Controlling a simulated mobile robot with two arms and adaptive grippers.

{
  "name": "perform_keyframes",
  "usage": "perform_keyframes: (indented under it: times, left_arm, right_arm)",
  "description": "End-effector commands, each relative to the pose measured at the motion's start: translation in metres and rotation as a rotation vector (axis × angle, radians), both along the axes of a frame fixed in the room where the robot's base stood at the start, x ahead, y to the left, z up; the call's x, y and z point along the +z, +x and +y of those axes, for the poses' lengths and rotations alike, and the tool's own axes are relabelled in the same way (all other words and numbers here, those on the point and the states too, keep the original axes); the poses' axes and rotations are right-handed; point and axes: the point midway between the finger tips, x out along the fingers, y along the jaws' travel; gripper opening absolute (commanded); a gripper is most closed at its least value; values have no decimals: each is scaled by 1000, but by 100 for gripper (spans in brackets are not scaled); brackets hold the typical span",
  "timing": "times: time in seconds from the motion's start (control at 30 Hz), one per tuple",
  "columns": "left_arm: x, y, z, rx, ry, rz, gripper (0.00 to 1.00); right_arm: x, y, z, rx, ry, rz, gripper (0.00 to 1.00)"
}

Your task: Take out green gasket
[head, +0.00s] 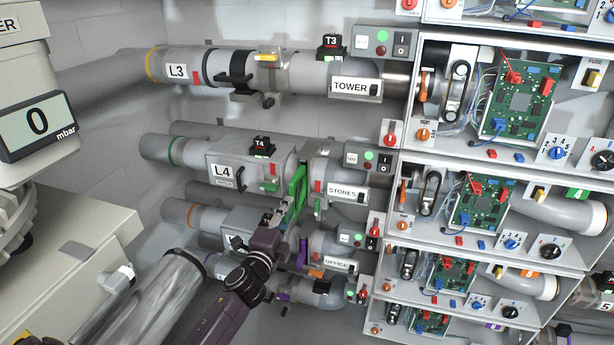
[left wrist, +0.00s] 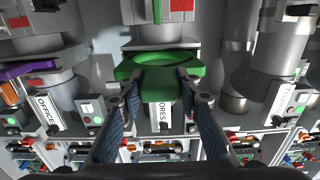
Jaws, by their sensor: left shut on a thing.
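The green gasket (head: 299,186) stands at the gap in the L4 pipe, between the L4 section (head: 228,165) and the STORES section (head: 341,183). In the left wrist view the gasket (left wrist: 160,62) is a green ring with a flat tab facing me. My left gripper (head: 284,214) is at the gasket's lower edge and shut on it. In the left wrist view the two blue-padded fingers (left wrist: 159,88) flank the tab. Part of the ring is hidden inside the gap. I cannot tell how far it sits out of the pipe. My right gripper is not in view.
The TOWER pipe (head: 315,72) runs above, and the OFFICE pipe (head: 326,246) with a purple gasket (head: 303,251) lies just below. Control boxes with circuit boards (head: 482,204) fill the right side. A pressure gauge (head: 38,122) stands at the left.

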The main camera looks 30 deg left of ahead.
Motion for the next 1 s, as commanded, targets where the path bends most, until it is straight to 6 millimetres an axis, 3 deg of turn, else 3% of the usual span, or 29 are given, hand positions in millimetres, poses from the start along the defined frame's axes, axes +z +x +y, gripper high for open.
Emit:
perform_keyframes:
  times: [0.57,1.0]
  left_arm:
    - [1,-11,-3,0,0,0,5]
    - [0,-41,-10,0,-1,0,5]
  right_arm:
    - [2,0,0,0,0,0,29]
    - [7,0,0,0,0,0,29]
